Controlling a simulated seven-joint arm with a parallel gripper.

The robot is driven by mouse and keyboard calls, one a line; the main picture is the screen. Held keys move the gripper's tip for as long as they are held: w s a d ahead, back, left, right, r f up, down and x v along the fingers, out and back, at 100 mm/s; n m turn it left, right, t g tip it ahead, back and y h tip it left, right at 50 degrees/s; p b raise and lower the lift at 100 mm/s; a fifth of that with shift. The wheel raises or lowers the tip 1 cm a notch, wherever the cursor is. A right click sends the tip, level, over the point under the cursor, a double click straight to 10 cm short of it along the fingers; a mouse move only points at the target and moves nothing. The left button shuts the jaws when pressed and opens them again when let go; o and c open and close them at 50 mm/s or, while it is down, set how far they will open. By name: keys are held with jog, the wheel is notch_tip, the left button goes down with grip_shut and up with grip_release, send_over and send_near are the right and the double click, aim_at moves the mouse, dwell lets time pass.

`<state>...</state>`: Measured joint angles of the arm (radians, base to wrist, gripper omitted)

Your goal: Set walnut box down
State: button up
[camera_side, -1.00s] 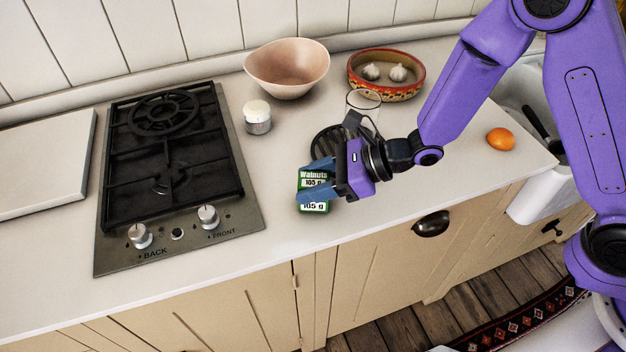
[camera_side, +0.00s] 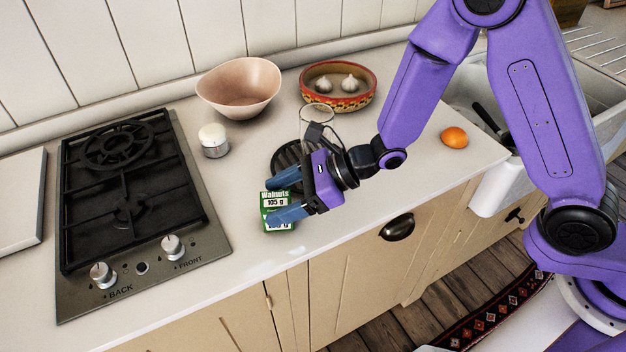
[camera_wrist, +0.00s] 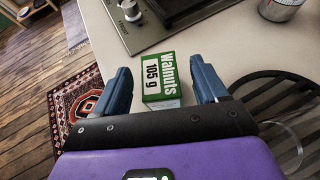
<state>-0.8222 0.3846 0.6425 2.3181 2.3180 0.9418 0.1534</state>
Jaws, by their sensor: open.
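The green and white walnut box (camera_side: 279,199) rests on the pale counter near its front edge, its "Walnuts 105 g" label facing up in the side view. My gripper (camera_side: 277,199) is open, one finger on each side of the box. In the wrist view the box (camera_wrist: 162,82) sits between the two blue fingers of my gripper (camera_wrist: 160,82), with a visible gap on both sides. The near finger hides part of the box in the side view.
A gas hob (camera_side: 133,205) lies left of the box. A round dark slatted trivet (camera_side: 284,160) and a glass (camera_side: 316,118) stand behind my gripper. A white-lidded jar (camera_side: 213,141), a pink bowl (camera_side: 238,90), a garlic dish (camera_side: 339,101) and an orange (camera_side: 454,137) are farther off.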

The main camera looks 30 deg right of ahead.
jog(key=v, duration=1)
jog(key=shift+s+d+r, duration=0.15)
jog(key=shift+d, duration=0.1)
jog(key=s+d+r+n+g+h, duration=0.25)
jog(key=s+n+g, duration=0.75)
jog(key=n, duration=0.5)
jog(key=s+d+n+t+h, duration=0.2)
jog(key=s+d+n+h, duration=0.2)
jog(key=d+n, duration=0.6)
jog(key=s+d+r+n+t+h, duration=0.1)
jog(key=s+d+n+t+h, duration=0.2)
jog(key=s+d+n, duration=0.3)
jog(key=d+n+h, duration=0.1)
jog(key=d+n, duration=0.3)
jog(key=d, duration=0.1)
jog(key=shift+r+t, duration=0.15)
jog(key=shift+t, duration=0.15)
